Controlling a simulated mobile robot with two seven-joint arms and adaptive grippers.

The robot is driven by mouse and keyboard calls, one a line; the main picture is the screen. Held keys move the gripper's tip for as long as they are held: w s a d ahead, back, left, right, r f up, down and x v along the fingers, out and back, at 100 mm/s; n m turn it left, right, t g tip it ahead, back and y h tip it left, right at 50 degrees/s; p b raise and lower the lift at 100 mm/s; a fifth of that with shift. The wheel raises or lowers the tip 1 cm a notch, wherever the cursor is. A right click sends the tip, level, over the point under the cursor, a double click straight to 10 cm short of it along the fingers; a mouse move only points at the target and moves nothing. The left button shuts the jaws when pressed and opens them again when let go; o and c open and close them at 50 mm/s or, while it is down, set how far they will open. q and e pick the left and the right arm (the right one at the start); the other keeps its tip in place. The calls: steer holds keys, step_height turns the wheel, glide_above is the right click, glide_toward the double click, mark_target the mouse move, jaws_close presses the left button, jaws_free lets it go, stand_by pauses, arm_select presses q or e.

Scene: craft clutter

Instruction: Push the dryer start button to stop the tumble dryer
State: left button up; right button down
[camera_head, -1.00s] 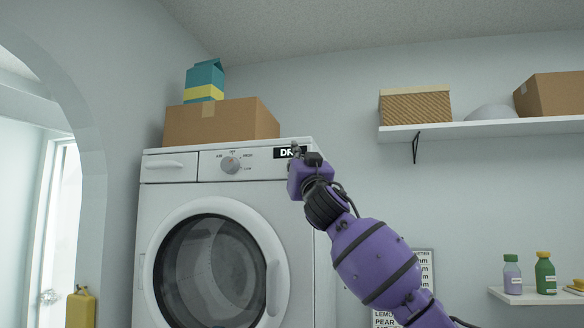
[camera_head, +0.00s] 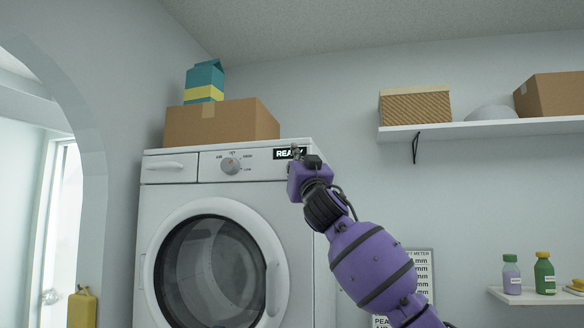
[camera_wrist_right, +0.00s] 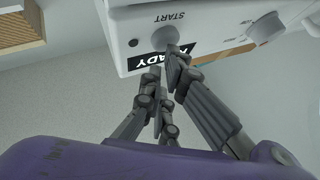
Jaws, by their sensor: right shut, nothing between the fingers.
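The white tumble dryer (camera_head: 165,222) stands at the left-centre, its round door closed. Its black display (camera_head: 284,154) now shows the start of "READY", the rest hidden behind my right gripper; the word also shows upside down in the right wrist view (camera_wrist_right: 148,62). The grey round start button (camera_wrist_right: 165,38), marked START, shows in the right wrist view; it is hidden in the head view. My right gripper (camera_wrist_right: 172,55) is shut and empty, its fingertip at the button's edge, seemingly touching or very close. My left gripper is not in view.
A control knob (camera_head: 230,164) sits on the panel left of the display. A cardboard box (camera_head: 222,122) and a teal carton (camera_head: 203,80) stand on top of the dryer. A wall shelf (camera_head: 482,129) with a basket is at right. A yellow bottle (camera_head: 82,308) is at lower left.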

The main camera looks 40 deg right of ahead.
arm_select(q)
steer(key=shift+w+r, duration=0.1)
arm_select(e)
steer(key=shift+s+a, duration=0.1)
steer(key=shift+a, duration=0.05)
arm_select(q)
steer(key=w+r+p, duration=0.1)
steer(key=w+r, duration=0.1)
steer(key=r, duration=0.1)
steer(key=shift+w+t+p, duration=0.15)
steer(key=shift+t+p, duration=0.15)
arm_select(e)
steer(key=s+a, duration=0.3)
steer(key=a, duration=0.1)
steer(key=shift+s+a, duration=0.2)
steer(key=shift+s, duration=0.2)
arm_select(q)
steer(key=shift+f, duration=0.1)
